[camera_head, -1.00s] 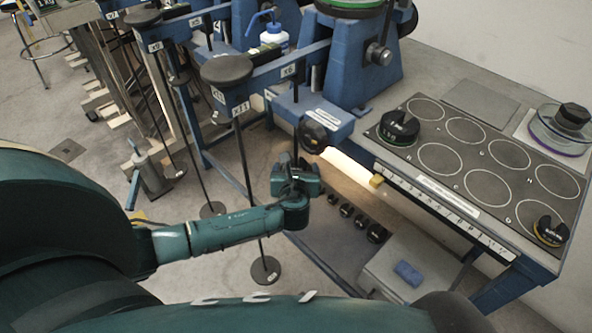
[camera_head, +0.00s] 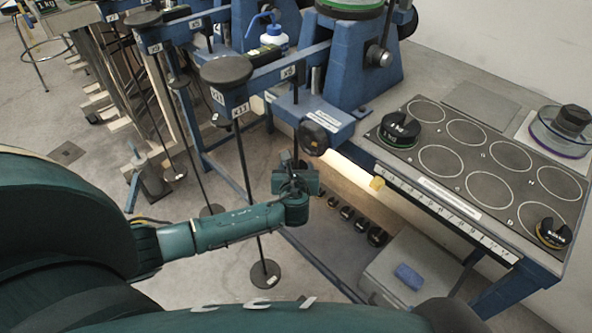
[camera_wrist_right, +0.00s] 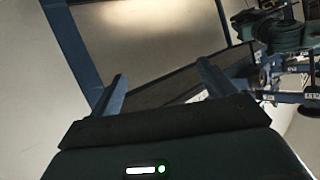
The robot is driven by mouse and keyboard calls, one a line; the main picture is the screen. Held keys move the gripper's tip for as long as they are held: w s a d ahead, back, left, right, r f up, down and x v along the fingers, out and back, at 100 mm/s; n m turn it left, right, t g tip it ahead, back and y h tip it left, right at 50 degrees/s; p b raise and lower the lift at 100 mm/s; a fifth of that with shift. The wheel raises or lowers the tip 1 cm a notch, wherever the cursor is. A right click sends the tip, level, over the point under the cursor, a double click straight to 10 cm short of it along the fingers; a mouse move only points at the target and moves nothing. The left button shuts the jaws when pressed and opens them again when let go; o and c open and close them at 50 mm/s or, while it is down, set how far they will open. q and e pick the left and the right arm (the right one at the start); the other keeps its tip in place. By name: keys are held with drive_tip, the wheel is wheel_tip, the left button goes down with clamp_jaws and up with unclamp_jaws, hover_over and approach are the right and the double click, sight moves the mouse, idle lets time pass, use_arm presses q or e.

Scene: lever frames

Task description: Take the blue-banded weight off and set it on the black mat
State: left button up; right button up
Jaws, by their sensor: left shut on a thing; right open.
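The black mat (camera_head: 483,155) with white circles lies on the bench at the right. A green-banded weight (camera_head: 399,130) stands at its left end and a yellow-banded one (camera_head: 551,233) at its right front. My left gripper (camera_head: 298,172) is shut at the lower end of a dark rod hanging below the x6 lever, left of and below the bench. Its jaws hide most of what it holds, and I can make out no blue band. My right gripper (camera_wrist_right: 163,84) is open and empty in the right wrist view.
Several small dark weights (camera_head: 346,213) sit low under the bench. A grey box (camera_head: 395,270) with a blue block stands beside them. Lever beams and hanging rods (camera_head: 248,180) surround my left arm. Several mat circles are free.

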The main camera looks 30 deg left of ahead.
sight(296, 158)
use_arm(q)
drive_tip(key=shift+c, duration=0.6)
drive_tip(key=shift+r, duration=0.1)
drive_tip(key=shift+r, duration=0.45)
wheel_tip(296, 158, up, 3)
drive_tip(key=shift+s+d+f+p, duration=0.1)
drive_tip(key=shift+p, duration=0.6)
drive_tip(key=s+d, duration=0.2)
drive_tip(key=s, duration=0.3)
drive_tip(key=s+d+p, duration=0.1)
drive_tip(key=s+d, duration=0.2)
drive_tip(key=s, duration=0.2)
drive_tip(key=s+d, duration=0.2)
drive_tip(key=s, duration=0.4)
drive_tip(key=shift+d+p, duration=0.3)
drive_tip(key=shift+p, duration=0.1)
use_arm(e)
drive_tip(key=shift+w+a+r+g, duration=0.15)
drive_tip(key=shift+a+r+g, duration=0.25)
drive_tip(key=shift+g, duration=0.1)
drive_tip(key=shift+r, duration=0.25)
